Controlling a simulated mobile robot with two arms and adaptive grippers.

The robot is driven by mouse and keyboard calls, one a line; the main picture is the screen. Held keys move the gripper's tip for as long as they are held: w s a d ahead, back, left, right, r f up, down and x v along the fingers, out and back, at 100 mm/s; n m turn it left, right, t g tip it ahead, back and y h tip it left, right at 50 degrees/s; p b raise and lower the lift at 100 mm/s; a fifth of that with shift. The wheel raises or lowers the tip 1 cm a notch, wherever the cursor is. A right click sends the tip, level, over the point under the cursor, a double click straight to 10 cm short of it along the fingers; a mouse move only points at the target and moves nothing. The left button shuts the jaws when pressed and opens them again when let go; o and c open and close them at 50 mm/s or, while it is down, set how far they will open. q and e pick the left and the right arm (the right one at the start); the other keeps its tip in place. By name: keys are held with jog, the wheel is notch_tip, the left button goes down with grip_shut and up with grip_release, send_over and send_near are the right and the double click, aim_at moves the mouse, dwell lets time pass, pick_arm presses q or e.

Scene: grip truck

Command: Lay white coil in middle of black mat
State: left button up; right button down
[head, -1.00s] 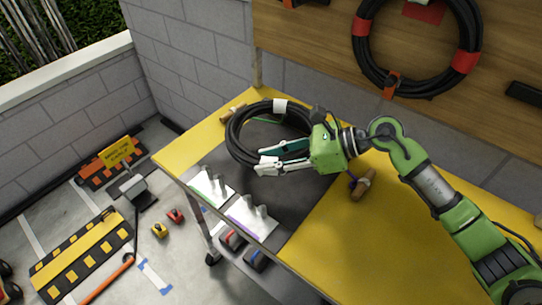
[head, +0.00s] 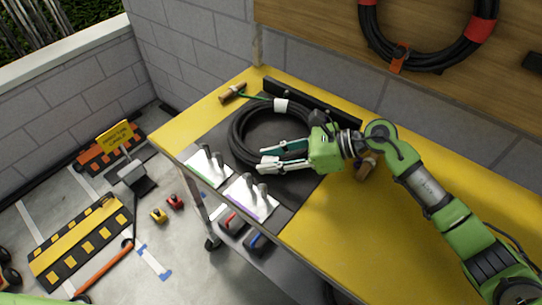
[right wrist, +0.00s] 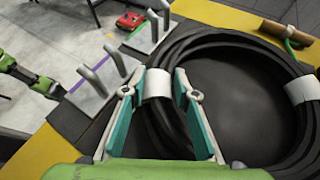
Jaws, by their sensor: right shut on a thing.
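The coil (head: 237,134) is a black cable loop with white bands. It is over the black mat (head: 292,192) on the yellow table; I cannot tell if its whole underside touches the mat. My right gripper (head: 268,162) is shut on the coil's near side at a white band. In the right wrist view the band (right wrist: 157,86) sits between the fingertips (right wrist: 155,90), and the coil also shows at the right (right wrist: 215,38). A green arm, seemingly my left (right wrist: 25,75), shows at the left of that view; its fingers are too unclear to read.
Two white plates with upright metal pegs (head: 207,165) (head: 250,195) stand along the mat's front edge, close to the coil. A black rail (head: 312,101) and a wooden-handled tool (head: 232,92) lie behind it. Another wooden handle (head: 366,166) lies right of the mat.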

jog(key=shift+r, duration=0.2)
jog(key=c, duration=1.5)
grip_release()
jog(key=shift+s+f, duration=0.15)
jog(key=shift+f, duration=0.25)
jog(key=v, duration=1.2)
jog(key=shift+r, duration=0.3)
jog(key=shift+r, duration=0.1)
